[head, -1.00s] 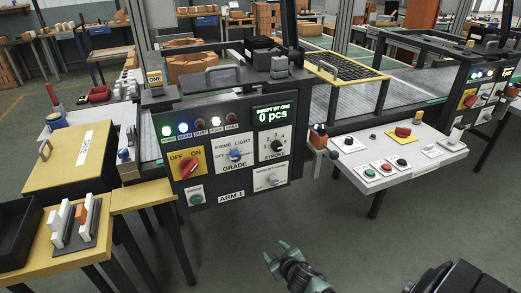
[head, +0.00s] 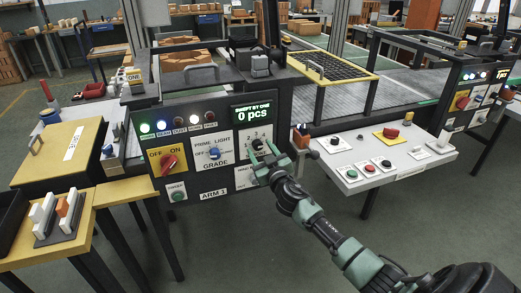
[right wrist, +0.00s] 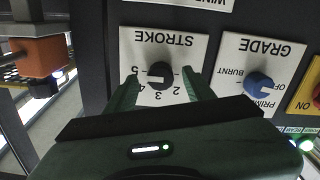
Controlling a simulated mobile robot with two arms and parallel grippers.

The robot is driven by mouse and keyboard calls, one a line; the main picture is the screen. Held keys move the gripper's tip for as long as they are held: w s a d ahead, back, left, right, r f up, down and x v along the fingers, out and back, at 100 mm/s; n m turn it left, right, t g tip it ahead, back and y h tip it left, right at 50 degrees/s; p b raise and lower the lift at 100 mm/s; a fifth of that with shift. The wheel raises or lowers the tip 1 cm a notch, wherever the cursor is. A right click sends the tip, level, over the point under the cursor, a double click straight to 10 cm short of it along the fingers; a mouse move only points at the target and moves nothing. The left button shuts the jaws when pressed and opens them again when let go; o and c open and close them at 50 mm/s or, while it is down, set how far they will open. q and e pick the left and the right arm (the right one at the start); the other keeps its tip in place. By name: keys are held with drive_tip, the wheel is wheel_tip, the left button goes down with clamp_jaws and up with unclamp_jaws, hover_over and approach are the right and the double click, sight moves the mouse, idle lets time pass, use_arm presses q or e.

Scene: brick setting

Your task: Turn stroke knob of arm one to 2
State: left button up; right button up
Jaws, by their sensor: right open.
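The stroke knob is a small black knob (right wrist: 161,73) on a white STROKE plate (right wrist: 190,50), upside down in the right wrist view. Numbers ring it; 2, 3, 4 and 5 can be read. I cannot tell which number it points at. My right gripper (head: 262,152) is open in front of this plate in the head view and covers part of it. In the right wrist view its green fingers stand on either side of the knob, with gaps between. The plate is on the dark ARM 1 panel (head: 235,198). My left gripper is not in view.
Left of the stroke plate are the blue GRADE knob (head: 214,153) and a red switch on a yellow plate (head: 154,155). A display (head: 252,113) reads 0 pcs. A grey button console (head: 400,168) juts out at the right. Floor in front is open.

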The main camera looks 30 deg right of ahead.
drive_tip(key=shift+w, duration=0.45)
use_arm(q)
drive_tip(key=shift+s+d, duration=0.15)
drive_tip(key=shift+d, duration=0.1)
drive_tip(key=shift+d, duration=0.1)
use_arm(e)
clamp_jaws()
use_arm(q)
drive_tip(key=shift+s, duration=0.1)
